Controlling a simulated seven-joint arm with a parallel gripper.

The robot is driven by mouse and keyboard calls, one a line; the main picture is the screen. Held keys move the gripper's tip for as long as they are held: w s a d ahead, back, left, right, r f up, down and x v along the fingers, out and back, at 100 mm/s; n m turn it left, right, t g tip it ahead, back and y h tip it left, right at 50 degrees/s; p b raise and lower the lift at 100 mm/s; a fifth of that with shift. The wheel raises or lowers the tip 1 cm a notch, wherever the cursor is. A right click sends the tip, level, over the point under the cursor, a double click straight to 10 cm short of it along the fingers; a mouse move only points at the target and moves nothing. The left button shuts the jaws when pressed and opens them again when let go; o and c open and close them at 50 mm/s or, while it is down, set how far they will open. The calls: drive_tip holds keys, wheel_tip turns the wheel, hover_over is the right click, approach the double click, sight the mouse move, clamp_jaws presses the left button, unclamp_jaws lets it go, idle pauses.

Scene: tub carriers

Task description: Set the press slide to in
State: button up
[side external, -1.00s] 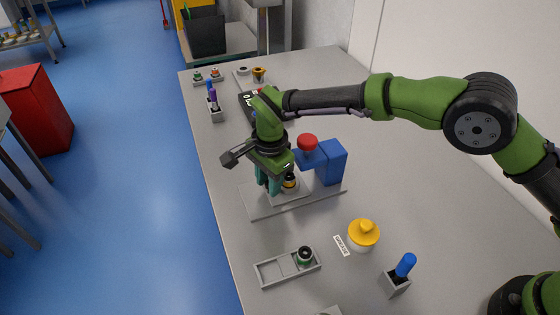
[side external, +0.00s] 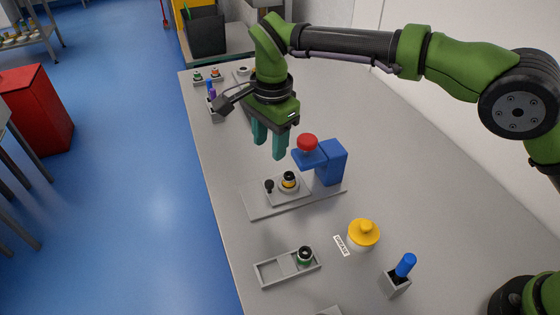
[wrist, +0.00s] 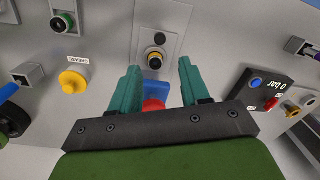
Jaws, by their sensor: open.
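The press (side external: 332,163) is a blue stand with a red-topped head (side external: 307,142) on a grey base plate (side external: 260,208). Its grey slide (side external: 294,197) carries a round black and yellow part (side external: 289,181) and a small black knob (side external: 269,186). In the side view the part sits left of and below the head, not visibly covered by it. My gripper (side external: 269,148) is open and empty, above the slide and apart from it. In the wrist view the knob (wrist: 159,38) and part (wrist: 155,61) show beyond my open fingers (wrist: 158,66); the red top (wrist: 153,104) is partly hidden.
A yellow-lidded grease pot (side external: 363,235), a holder with a blue pen-like item (side external: 404,266) and a two-bay tray (side external: 272,270) with a green-black part stand nearer. The bench's left edge is close.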

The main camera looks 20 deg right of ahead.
wheel_tip(320, 180, up, 5)
drive_tip(key=shift+s+f, duration=0.1)
drive_tip(key=shift+s, duration=0.05)
drive_tip(key=shift+c, duration=0.3)
